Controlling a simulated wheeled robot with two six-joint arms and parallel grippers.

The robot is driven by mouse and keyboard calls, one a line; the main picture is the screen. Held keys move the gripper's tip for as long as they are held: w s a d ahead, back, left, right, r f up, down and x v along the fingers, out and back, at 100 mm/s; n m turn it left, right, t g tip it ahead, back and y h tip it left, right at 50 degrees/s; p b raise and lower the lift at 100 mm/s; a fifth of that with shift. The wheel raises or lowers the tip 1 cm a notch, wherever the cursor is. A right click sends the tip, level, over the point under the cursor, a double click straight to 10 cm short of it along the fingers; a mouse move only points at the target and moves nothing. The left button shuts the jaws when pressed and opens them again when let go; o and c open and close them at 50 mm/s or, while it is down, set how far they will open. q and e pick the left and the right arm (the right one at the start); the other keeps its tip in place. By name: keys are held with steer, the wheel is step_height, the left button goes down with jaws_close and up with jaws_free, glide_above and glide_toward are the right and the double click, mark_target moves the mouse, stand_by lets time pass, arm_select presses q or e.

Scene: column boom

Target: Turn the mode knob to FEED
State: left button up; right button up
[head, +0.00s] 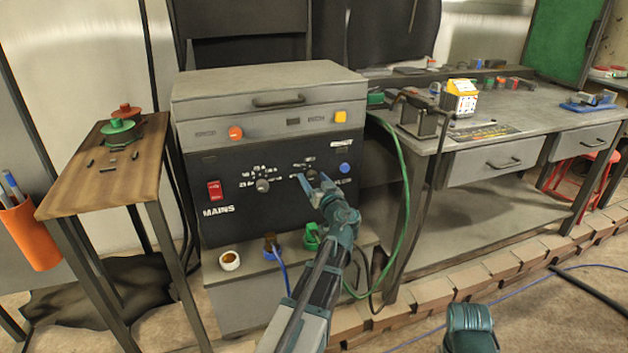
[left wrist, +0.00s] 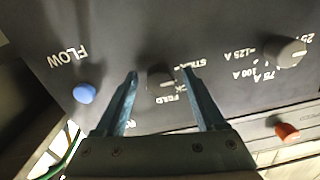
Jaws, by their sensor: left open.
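The mode knob (left wrist: 160,77) is a small dark round knob on the black front panel (head: 222,167). In the left wrist view it lies between the two fingers of my left gripper (left wrist: 160,74), with a gap showing on each side. Partly covered white lettering beside it seems to include FEED. Which mark the knob points at is unclear. In the head view my left gripper (head: 318,184) is open in front of the panel, and its fingers partly cover the knob (head: 311,174).
A larger grey knob (head: 262,185) with ampere marks and a red mains switch (head: 215,190) sit left of the mode knob. A blue FLOW knob (head: 345,168) is to its right. A green hose (head: 404,190) hangs beside the cabinet. A workbench (head: 455,143) stands right.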

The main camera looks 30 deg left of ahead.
arm_select(q)
jaws_close()
steer(key=shift+m, duration=0.3)
steer(key=m, duration=0.3)
steer(key=shift+m, duration=0.4)
steer(key=m, duration=0.4)
steer(key=shift+m, duration=0.3)
steer(key=m, duration=0.4)
steer(key=shift+m, duration=0.3)
steer(key=shift+m+t, duration=0.3)
steer(key=shift+m, duration=2)
